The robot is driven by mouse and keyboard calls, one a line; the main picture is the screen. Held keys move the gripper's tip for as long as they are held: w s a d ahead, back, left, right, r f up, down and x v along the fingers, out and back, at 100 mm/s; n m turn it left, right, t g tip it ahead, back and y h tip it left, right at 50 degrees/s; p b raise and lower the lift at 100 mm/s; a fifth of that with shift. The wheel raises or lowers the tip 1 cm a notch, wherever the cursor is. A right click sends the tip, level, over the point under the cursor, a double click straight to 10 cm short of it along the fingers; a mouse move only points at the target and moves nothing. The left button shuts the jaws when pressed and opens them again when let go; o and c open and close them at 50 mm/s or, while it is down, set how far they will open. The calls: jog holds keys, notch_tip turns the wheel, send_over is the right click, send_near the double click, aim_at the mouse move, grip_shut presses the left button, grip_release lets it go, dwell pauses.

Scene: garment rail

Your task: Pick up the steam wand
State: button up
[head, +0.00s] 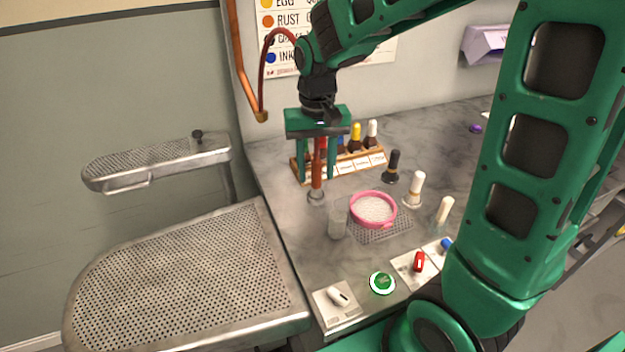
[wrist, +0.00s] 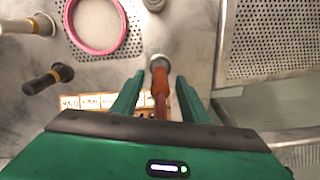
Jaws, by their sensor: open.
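The steam wand (head: 317,178) has an orange-brown handle and a grey metal tip, and it stands nearly upright at the left part of the grey worktop. It also shows in the wrist view (wrist: 160,88). My gripper (head: 319,181) points down over it and is open. In the wrist view my gripper (wrist: 160,77) has one green finger on each side of the handle, with gaps showing. The upper end of the wand is hidden behind the gripper body. A dark red hose (head: 266,60) arcs from a copper pipe up behind my arm.
A wooden rack (head: 345,164) of bottles stands close behind the gripper. A clear glass (head: 338,219), a pink-rimmed bowl (head: 373,209) on a grate and several brushes stand to the right. A perforated metal board (head: 190,275) lies left. Switches (head: 418,263) line the front edge.

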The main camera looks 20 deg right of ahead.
aim_at(316, 157)
grip_shut()
jog(key=shift+r, duration=0.45)
jog(key=r, duration=0.3)
jog(key=shift+s+a+r, duration=0.1)
jog(key=shift+s+r, duration=0.15)
jog(key=shift+r, duration=0.1)
jog(key=s+a+r, duration=0.2)
jog(key=s+r, duration=0.4)
jog(key=s, duration=0.4)
jog(key=shift+s+a+r, duration=0.2)
jog(key=shift+s+a, duration=0.15)
jog(key=shift+s, duration=0.05)
